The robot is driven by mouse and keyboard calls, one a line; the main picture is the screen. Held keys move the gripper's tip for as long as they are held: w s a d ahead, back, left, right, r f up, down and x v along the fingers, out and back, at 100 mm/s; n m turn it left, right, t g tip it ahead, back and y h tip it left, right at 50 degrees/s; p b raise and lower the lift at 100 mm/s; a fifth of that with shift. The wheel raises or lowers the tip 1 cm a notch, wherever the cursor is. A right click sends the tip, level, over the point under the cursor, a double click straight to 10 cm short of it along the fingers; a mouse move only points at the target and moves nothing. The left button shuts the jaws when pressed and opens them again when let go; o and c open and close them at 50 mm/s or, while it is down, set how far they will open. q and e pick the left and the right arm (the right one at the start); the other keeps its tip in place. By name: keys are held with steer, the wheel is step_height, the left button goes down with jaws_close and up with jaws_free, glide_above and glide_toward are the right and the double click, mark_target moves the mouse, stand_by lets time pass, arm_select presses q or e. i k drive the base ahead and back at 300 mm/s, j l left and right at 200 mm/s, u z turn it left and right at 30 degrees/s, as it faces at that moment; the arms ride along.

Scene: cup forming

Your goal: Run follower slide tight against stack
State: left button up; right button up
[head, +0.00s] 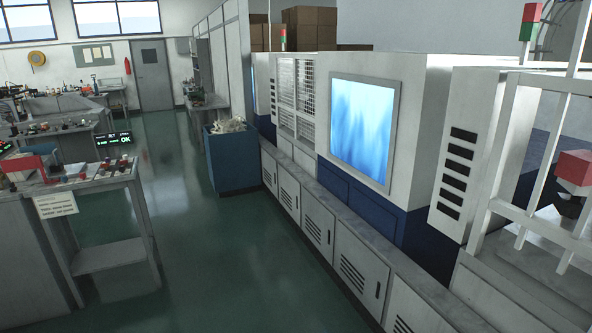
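I cannot make out a follower slide or a stack in the head view. Neither of my grippers is in view. A white machine (415,150) with a glowing blue window (362,130) runs along the right side. At the far right, a white frame (508,150) stands in front of a red and white block (575,172) with a dark part under it. I cannot tell what this block belongs to.
A blue bin (232,165) with pale scraps stands beside the machine. The green floor (190,250) between bench and machine is clear.

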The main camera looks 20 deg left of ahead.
mark_target(51, 166)
steer(key=i+j+u, duration=0.3)
steer(key=i+u, duration=0.15)
steer(key=i, duration=0.35)
steer(key=i+u, duration=0.4)
steer(key=i, duration=0.35)
steer(key=i+l+u, duration=0.2)
steer(key=i+u, duration=0.25)
steer(key=i, duration=0.35)
steer(key=i+u, duration=0.35)
steer(key=i, duration=0.15)
steer(key=i+u, duration=0.35)
steer(key=i, duration=0.2)
steer(key=i+l+u, duration=0.35)
steer(key=i+j, duration=0.2)
steer(key=i, duration=0.2)
steer(key=i+j+u, duration=0.1)
steer(key=i, duration=0.25)
steer(key=i+j+u, duration=0.1)
steer(key=i+j, duration=0.15)
steer(key=i, duration=0.15)
